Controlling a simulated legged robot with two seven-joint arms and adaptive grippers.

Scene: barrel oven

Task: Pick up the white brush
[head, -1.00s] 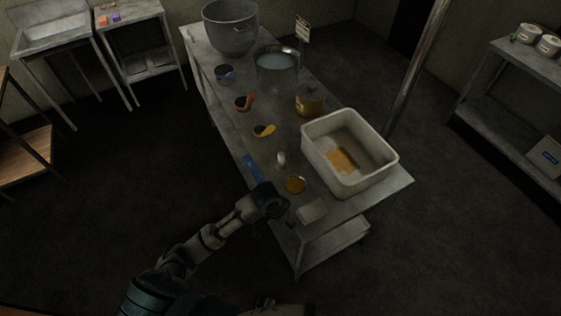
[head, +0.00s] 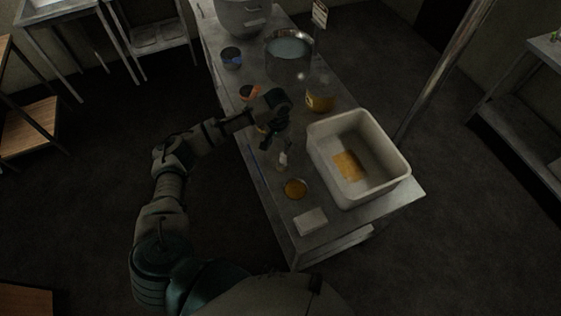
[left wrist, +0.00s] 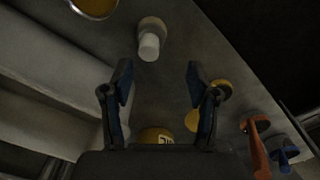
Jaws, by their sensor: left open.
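A small whitish object, which looks like the white brush (head: 283,158), stands on the metal table (head: 291,243). In the left wrist view the white brush (left wrist: 149,46) shows as a pale cylinder on a rounder base, seen from above. My left gripper (head: 277,148) is over the table beside it, fingers pointing down. In the left wrist view the left gripper (left wrist: 159,72) is open with nothing between its fingertips; the brush lies just beyond them, apart from both. My right gripper is not in view.
An amber dish (head: 295,188) and a pale block (head: 310,221) lie near the front. A white bin (head: 390,184) stands right of the brush. An amber jar (head: 320,101), a pot of liquid (head: 289,56) and scoops, including an orange-red one (left wrist: 257,148), are farther back.

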